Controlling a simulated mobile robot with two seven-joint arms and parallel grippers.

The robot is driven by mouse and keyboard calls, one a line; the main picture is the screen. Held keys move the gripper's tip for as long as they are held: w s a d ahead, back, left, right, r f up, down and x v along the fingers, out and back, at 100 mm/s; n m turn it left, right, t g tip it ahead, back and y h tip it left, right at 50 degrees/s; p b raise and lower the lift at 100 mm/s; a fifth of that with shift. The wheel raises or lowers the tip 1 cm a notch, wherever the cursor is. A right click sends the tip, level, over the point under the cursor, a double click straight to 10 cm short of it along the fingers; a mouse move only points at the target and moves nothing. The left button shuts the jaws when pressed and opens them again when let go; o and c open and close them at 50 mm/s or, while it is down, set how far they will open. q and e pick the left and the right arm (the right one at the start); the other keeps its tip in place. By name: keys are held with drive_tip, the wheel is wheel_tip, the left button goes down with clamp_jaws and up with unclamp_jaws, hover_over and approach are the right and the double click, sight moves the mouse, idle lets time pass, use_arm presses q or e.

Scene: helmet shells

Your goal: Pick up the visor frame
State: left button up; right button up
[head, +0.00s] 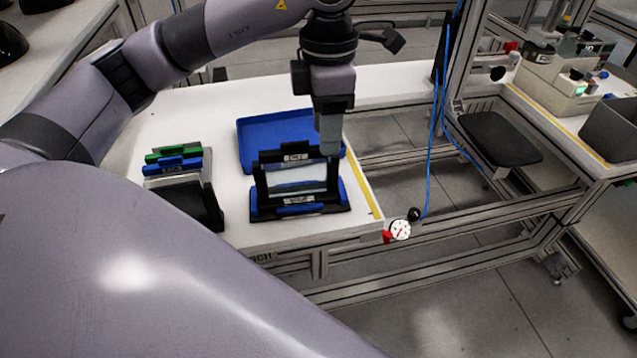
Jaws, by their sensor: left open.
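The visor frame (272,156) is a black rectangular frame with a pale label on its top bar. It stands upright in a black and blue holder (300,209) near the front right of the white bench. My left gripper (330,148) points down at the right end of the frame's top bar and is open. It overlaps that corner in the picture; I cannot tell whether it touches. My right gripper does not show.
A blue tray (258,126) lies right behind the frame. A rack (205,208) with green and blue pieces stands at the left of the white bench (235,227). A round gauge (400,230) sits off the bench's right front corner. The bench between rack and holder is clear.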

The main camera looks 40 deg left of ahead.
use_arm(q)
drive_tip(key=shift+w+f+b, duration=0.3)
drive_tip(key=shift+w+f, duration=0.1)
drive_tip(key=shift+f, duration=0.7)
hover_over(327, 190)
wheel_tip(327, 190, down, 5)
drive_tip(key=shift+w+a+f, duration=0.15)
drive_tip(key=shift+f, duration=0.4)
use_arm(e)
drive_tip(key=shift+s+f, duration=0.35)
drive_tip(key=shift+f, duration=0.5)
use_arm(q)
drive_tip(key=shift+c, duration=0.3)
clamp_jaws()
